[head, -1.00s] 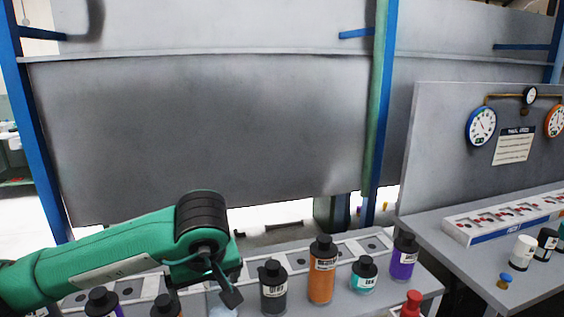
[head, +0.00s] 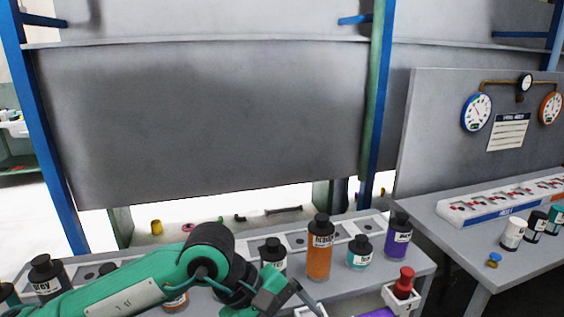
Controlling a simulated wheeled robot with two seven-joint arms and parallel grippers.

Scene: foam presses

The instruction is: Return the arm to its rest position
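My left arm comes in from the lower left, green with black joints. Its gripper (head: 290,297) is at the bottom centre, low in front of the bottle rack (head: 340,236). One dark finger points to the lower right. I cannot see the gap between the fingers, and no held object shows. The gripper is just in front of the dark grey bottle (head: 272,256) and left of the orange bottle (head: 319,262). My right arm and gripper are not in view.
A teal-labelled bottle (head: 360,256) and a purple bottle (head: 398,240) stand to the right. A grey bottle (head: 46,282) stands at left. A red-capped bottle (head: 403,284) sits in a white holder at lower right. A grey panel (head: 200,125) stands behind.

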